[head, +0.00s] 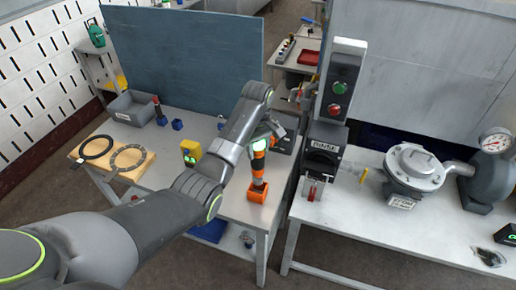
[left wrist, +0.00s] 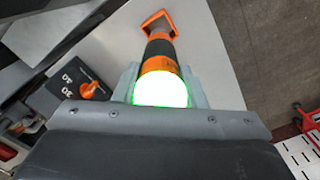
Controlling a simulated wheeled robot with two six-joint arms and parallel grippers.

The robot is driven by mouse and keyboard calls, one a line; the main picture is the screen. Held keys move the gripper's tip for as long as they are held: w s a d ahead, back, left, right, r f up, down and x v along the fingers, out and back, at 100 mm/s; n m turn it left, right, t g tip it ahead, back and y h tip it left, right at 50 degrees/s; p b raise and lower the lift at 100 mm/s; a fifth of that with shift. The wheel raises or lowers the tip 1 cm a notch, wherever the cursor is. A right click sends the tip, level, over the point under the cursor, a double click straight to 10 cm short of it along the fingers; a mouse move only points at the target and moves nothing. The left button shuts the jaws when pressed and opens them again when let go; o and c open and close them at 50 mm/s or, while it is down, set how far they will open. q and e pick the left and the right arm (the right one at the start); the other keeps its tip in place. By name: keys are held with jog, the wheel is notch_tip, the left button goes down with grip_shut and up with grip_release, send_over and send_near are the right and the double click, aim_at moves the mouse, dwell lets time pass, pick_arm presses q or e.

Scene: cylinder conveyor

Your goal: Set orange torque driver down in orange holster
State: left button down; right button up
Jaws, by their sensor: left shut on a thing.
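The orange torque driver (head: 258,166), orange with a dark band and a green-lit end, stands roughly upright in my left gripper (head: 263,143). The gripper is shut around its upper part. The orange holster (head: 257,192) sits on the grey table near its front right corner, directly under the driver. In the left wrist view the driver (left wrist: 160,62) runs from my gripper's fingers (left wrist: 160,88) to the holster (left wrist: 157,19). The driver's lower tip is at the holster's opening; I cannot tell how deep it is. My right gripper is not in view.
A yellow device (head: 191,150) and a dark box (head: 285,140) stand near my left arm. A wooden board with rings (head: 112,158) and a grey bin (head: 130,108) are at the left. A gap separates this table from the pump bench (head: 350,215) at the right.

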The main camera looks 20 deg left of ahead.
aim_at(258, 167)
pick_arm(q)
jog(key=shift+f, duration=0.1)
jog(key=shift+f+b, duration=0.95)
jog(key=shift+f, duration=1.65)
jog(key=shift+f+b, duration=0.35)
jog(key=shift+f, duration=1.15)
jog(key=c, duration=0.9)
grip_release()
jog(key=shift+o, duration=0.4)
jog(key=shift+f, duration=0.1)
